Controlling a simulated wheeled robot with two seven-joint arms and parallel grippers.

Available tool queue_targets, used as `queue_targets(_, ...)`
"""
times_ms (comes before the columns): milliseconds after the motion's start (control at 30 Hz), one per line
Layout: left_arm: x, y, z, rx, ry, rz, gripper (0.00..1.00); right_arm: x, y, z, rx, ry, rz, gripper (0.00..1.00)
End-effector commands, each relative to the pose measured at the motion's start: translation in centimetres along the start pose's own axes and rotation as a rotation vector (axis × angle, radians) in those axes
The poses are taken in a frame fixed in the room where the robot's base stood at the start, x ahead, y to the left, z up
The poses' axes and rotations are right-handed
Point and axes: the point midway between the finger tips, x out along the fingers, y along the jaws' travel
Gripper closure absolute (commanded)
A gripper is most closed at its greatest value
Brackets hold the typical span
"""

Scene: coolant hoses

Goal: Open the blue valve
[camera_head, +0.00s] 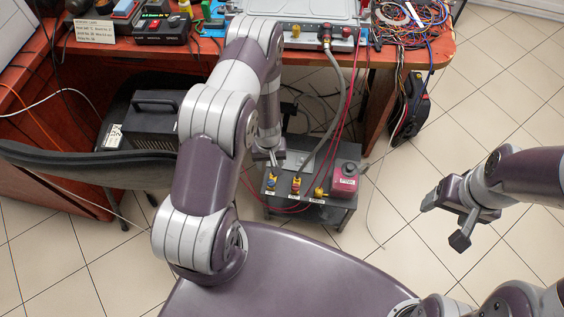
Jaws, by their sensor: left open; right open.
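The blue valve (271,183) is a small blue and yellow fitting at the left front of a dark grey stand (290,208). A red-and-yellow valve (296,184) and a yellow valve (319,192) sit to its right. My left gripper (273,161) points down just above and behind the blue valve in the picture. It is open and looks empty, with its fingertips apart from the valve as far as I can tell. My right gripper (446,222) is open and empty over the tiled floor at the right.
A pink box (345,180) stands at the stand's right end. A grey hose (341,90) and red cables run from the equipment on the red workbench (395,65) down to the stand. A dark chair (85,165) is at the left.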

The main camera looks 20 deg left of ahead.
Motion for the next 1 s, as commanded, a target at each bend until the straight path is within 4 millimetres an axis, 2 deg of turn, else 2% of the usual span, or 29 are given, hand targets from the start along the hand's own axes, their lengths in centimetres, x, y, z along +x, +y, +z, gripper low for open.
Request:
queue_targets(33, 1.6, 0.0, 0.1, 0.000, -0.004, 0.000, 0.47, 1.2, 0.0, 0.2, 0.000, -0.001, 0.000, 0.29)
queue_targets(200, 6.2, 0.0, 0.1, 0.000, -0.001, -0.001, 0.47, 3.9, 0.0, 0.5, 0.000, -0.002, 0.000, 0.29)
queue_targets(400, 10.5, 0.1, 0.0, 0.001, 0.001, 0.000, 0.47, 5.6, 0.0, 0.7, 0.000, -0.001, 0.000, 0.29)
queue_targets(600, 12.5, 0.1, -0.1, -0.001, 0.002, 0.000, 0.47, 6.2, 0.0, 0.8, 0.000, -0.001, 0.000, 0.29)
queue_targets(867, 12.6, 0.1, -0.1, 0.000, 0.003, 0.000, 0.47, 6.1, 0.0, 0.7, 0.000, 0.000, 0.000, 0.29)
queue_targets(900, 12.6, 0.1, -0.1, 0.000, 0.003, 0.000, 0.53, 6.1, 0.0, 0.7, 0.000, 0.000, 0.000, 0.29)
queue_targets(967, 12.5, 0.1, -0.1, 0.000, 0.003, 0.000, 0.73, 6.1, 0.0, 0.7, 0.000, 0.000, 0.000, 0.29)
queue_targets(1000, 12.5, 0.1, -0.1, 0.000, 0.003, 0.000, 0.86, 6.1, 0.0, 0.7, 0.000, 0.000, 0.000, 0.29)
